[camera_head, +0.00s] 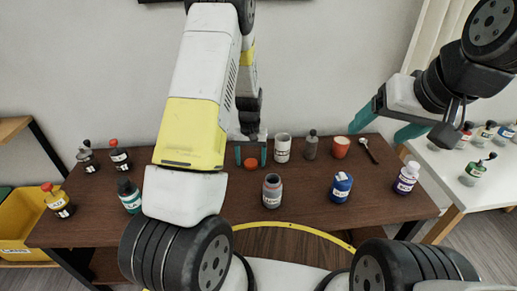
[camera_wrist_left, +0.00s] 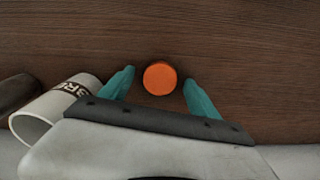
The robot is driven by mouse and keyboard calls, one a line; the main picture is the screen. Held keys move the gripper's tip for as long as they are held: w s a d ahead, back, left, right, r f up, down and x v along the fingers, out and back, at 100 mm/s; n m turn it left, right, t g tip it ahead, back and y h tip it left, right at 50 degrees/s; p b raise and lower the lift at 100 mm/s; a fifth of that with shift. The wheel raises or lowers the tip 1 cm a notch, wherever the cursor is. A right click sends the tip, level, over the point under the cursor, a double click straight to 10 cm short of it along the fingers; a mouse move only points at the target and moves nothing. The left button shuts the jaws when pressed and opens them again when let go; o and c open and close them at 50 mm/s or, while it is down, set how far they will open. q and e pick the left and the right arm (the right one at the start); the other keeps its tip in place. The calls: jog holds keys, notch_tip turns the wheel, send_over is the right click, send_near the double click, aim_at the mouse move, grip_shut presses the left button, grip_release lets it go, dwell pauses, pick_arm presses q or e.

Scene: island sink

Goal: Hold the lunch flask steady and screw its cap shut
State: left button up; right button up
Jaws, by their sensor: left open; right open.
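An orange round cap (camera_head: 251,163) lies on the dark wooden table; it also shows in the left wrist view (camera_wrist_left: 160,78). My left gripper (camera_head: 251,155) points down over it, open, with one teal finger on each side and gaps to the cap. A grey open-topped jar with a reddish label (camera_head: 272,190), apparently the lunch flask, stands upright in front and slightly right of the cap. No gripper touches it. My right gripper (camera_head: 387,121) is open and empty, raised above the right part of the table.
A white labelled cup (camera_head: 282,148) stands beside the left gripper. A dark bottle (camera_head: 311,145), orange cup (camera_head: 341,147) and spoon (camera_head: 368,150) are at the back. A blue jar (camera_head: 341,187) and purple-labelled bottle (camera_head: 406,178) stand right. Several bottles are left. Bare table surrounds the jar.

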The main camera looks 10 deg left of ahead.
aim_at(251, 162)
pick_arm(q)
jog(key=c, duration=1.4)
jog(key=shift+r, duration=0.1)
jog(key=shift+r, duration=0.6)
notch_tip(251, 162, up, 2)
jog(key=shift+r, duration=0.2)
jog(key=s, duration=0.5)
jog(key=s+a, duration=0.1)
jog(key=s, duration=0.4)
jog(key=s+a+r, duration=0.1)
jog(key=s, duration=0.5)
jog(key=shift+a+r, duration=0.1)
jog(key=shift+a, duration=0.05)
jog(key=shift+w, duration=0.1)
